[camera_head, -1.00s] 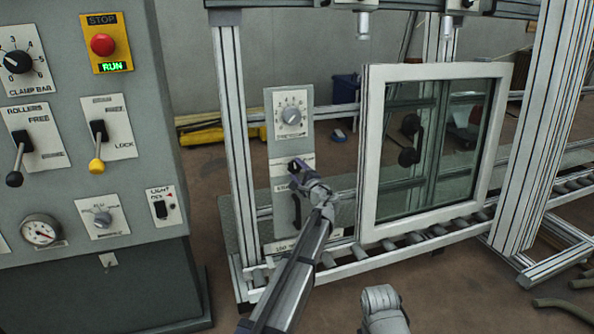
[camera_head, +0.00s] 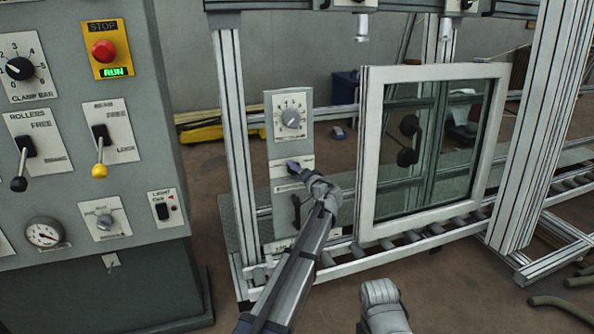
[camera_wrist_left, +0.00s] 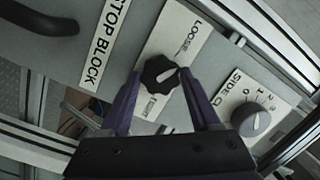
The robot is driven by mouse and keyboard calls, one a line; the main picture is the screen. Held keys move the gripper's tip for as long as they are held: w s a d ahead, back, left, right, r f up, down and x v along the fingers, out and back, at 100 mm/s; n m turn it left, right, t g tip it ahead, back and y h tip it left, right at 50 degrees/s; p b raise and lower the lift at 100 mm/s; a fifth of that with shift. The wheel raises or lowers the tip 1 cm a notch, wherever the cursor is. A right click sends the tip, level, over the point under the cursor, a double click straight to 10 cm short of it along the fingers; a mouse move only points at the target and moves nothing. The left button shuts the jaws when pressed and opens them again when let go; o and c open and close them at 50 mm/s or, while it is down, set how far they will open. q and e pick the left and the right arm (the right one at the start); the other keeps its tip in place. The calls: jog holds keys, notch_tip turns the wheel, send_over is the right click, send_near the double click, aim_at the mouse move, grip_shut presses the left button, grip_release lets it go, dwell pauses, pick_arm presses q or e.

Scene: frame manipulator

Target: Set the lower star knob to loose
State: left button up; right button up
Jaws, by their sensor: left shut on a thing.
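The black star knob (camera_wrist_left: 160,73) sits on a white plate marked LOOSE at its upper right and TIGHT below, in the left wrist view. A pale mark on the knob points rightward. My left gripper (camera_wrist_left: 161,78) has its purple fingers on either side of the knob and is shut on it. In the head view, my left gripper (camera_head: 297,168) is at the narrow grey panel (camera_head: 303,141), and its fingers mostly hide the knob.
In the wrist view, a SIDE CLAMP dial (camera_wrist_left: 251,119) is on the right and a black handle (camera_wrist_left: 40,17) near STOP BLOCK is on the left. A framed window (camera_head: 367,150) stands right of the panel. A control cabinet (camera_head: 150,140) stands at left.

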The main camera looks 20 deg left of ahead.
pick_arm(q)
jog(key=shift+n+p, duration=0.3)
jog(key=shift+n, duration=0.9)
jog(key=o, duration=1.4)
jog(key=shift+c, duration=0.2)
jog(key=p+v, duration=0.1)
jog(key=v, duration=0.6)
jog(key=shift+s+d+r, duration=0.2)
jog(key=shift+s, duration=0.1)
